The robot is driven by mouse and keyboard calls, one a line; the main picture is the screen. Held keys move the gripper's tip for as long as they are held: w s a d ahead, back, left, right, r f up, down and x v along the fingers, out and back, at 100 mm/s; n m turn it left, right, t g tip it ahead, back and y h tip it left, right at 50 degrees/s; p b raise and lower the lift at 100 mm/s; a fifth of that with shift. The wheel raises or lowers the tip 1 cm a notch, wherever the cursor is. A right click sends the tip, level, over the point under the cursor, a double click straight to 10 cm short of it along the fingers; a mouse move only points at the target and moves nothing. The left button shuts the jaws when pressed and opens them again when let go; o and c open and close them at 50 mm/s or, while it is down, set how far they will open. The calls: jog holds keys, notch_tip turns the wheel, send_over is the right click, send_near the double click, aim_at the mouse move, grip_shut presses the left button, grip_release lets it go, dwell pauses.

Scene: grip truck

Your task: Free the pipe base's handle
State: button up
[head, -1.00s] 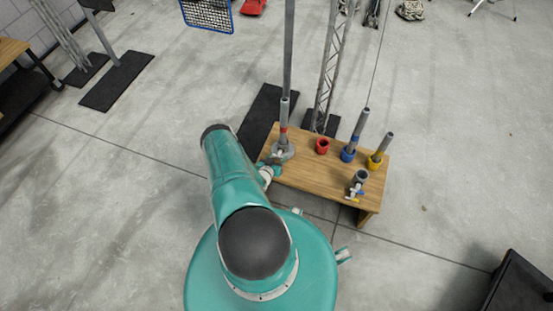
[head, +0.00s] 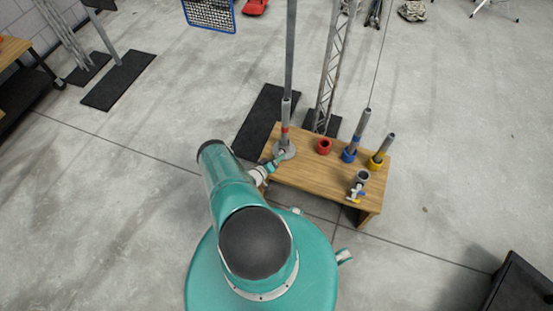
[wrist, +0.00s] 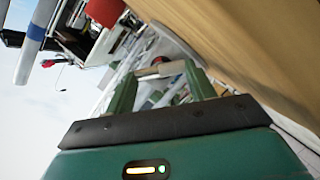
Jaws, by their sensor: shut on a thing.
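The pipe base (head: 286,153) is a grey round flange on the left end of the wooden bench, with an upright grey pipe with a red band (head: 285,128) in it. My gripper (head: 279,159) is at the near-left edge of the base. In the wrist view, my gripper (wrist: 160,82) has its two green fingers on either side of a short bar, the handle (wrist: 160,70), and is shut on it. A grey curved surface shows just beyond the bar. The handle is too small to make out in the head view.
The wooden bench (head: 315,181) also bears a red ring (head: 324,146), a blue-collared pipe (head: 357,136), a yellow-collared pipe (head: 381,152) and a grey cup-like fitting with a valve (head: 361,180). A tall pole and a truss stand behind.

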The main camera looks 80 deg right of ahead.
jog(key=shift+n, duration=0.4)
jog(key=o, duration=1)
